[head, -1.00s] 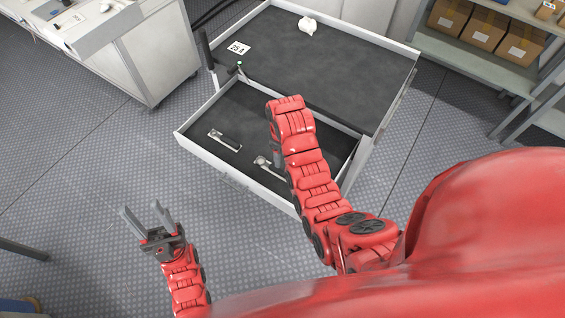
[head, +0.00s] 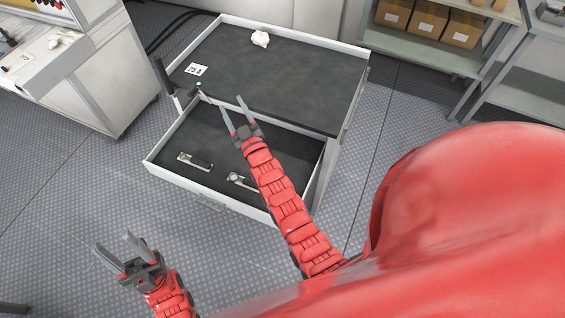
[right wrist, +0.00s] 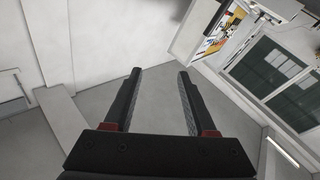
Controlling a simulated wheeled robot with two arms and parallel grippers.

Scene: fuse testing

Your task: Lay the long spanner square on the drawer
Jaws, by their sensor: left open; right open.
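The open drawer (head: 170,178) of the cart holds two silver spanner-like tools with dark parts. One tool (head: 195,161) lies at a slant on the drawer's left side. The other tool (head: 240,180) lies nearer the front right, its right end close to my right arm and partly hidden. I cannot tell which is the long spanner. My right gripper (head: 234,103) is open and empty above the drawer's back edge and the cart top; its open fingers (right wrist: 158,72) also show in the right wrist view. My left gripper (head: 113,240) is open and empty over the floor, left of the drawer.
The cart top (head: 290,75) is dark and mostly clear, with a white lump (head: 260,38) and a numbered card (head: 196,69). A green-tipped thing (head: 199,85) stands near its left edge. A bench (head: 60,70) is at left, and shelves with boxes (head: 428,18) are at back right.

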